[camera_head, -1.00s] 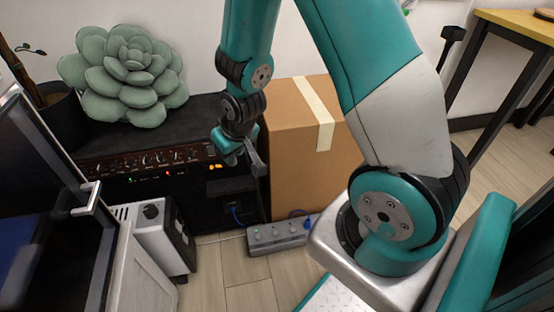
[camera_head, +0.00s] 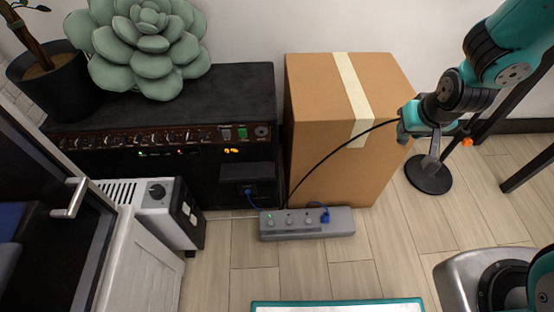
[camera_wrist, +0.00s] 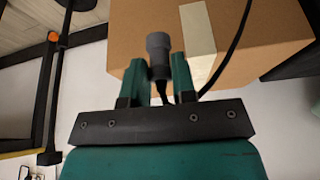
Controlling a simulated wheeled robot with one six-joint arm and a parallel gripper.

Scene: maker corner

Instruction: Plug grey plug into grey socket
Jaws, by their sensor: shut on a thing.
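In the wrist view the grey plug (camera_wrist: 158,48) is clamped between the teal fingertips of my gripper (camera_wrist: 157,80), its round end pointing away from the wrist. In the head view my gripper (camera_head: 403,125) is at the right side of the cardboard box, above the floor. A black cable (camera_head: 345,146) runs from my gripper down across the box front. A grey power strip (camera_head: 305,232) lies on the floor with several round grey sockets on top (camera_head: 289,219). I cannot tell which is the grey socket.
A blue plug (camera_head: 320,214) is at the strip's right part. The cardboard box (camera_head: 320,130) stands behind the strip, a black amplifier (camera_head: 225,185) left of it, and a white heater-like unit (camera_head: 165,215) further left. A black round base (camera_head: 428,174) stands on the floor at right.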

